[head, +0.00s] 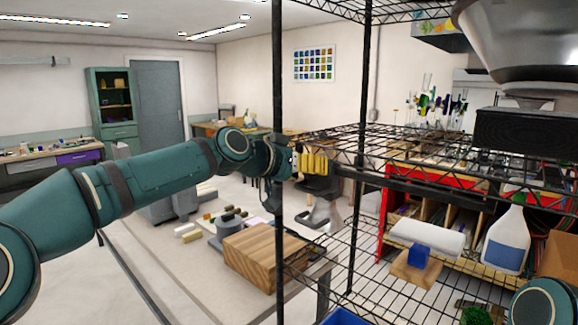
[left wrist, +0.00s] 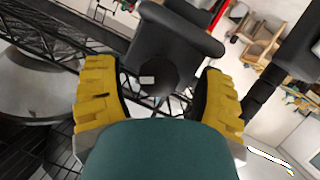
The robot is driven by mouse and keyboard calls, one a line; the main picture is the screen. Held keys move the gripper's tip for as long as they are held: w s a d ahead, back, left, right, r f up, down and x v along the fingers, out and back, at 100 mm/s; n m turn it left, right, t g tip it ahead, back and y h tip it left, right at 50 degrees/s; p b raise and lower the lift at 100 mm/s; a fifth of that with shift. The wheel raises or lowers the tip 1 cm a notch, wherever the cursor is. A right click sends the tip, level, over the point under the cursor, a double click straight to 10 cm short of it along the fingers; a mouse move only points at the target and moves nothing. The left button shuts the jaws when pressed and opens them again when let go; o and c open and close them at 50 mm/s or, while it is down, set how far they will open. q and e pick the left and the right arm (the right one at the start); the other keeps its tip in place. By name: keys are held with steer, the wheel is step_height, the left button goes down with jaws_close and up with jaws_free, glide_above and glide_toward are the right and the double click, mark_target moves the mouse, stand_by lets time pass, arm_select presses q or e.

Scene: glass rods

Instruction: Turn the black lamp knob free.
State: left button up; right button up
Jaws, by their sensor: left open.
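My left gripper (head: 315,164) is beside the black wire shelving, with its yellow fingers pointing right. In the left wrist view its two yellow fingers (left wrist: 158,70) stand apart. A black part with a rounded middle and a small pale patch (left wrist: 147,79) shows between and beyond them. I cannot tell whether this is the lamp knob, or whether the fingers touch it. No lamp knob is clearly identifiable in the head view. A teal joint of my right arm (head: 546,302) shows at the lower right, but its gripper is outside the picture.
A black shelf post (head: 279,100) stands close to my left wrist. A wire shelf (head: 420,150) extends right of the fingers. Below are a spray bottle (head: 507,240), a white roll (head: 427,237) and a blue block (head: 420,255). A wooden block (head: 262,255) lies lower left.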

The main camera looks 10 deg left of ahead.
arm_select(q)
steer(key=v, duration=1.1)
steer(key=shift+s, duration=0.15)
steer(key=w+f+t+y, duration=0.1)
steer(key=a+f+t+y, duration=0.1)
steer(key=y, duration=0.1)
steer(key=w+a+f+t+y+p, duration=0.1)
steer(key=f, duration=0.1)
steer(key=shift+w+a+f+n+y, duration=0.1)
steer(key=shift+w+a+n+y, duration=0.1)
steer(key=shift+w+n+y, duration=0.15)
steer(key=s+d+m+t+h+p, duration=0.2)
steer(key=s+d+m+h, duration=0.2)
steer(key=s+m, duration=0.15)
steer(key=x, duration=1.2)
steer(key=shift+w+d+r+b, duration=0.1)
steer(key=shift+w+r+b, duration=0.25)
steer(key=shift+w+r, duration=0.05)
steer(key=shift+c, duration=0.2)
steer(key=c, duration=1.2)
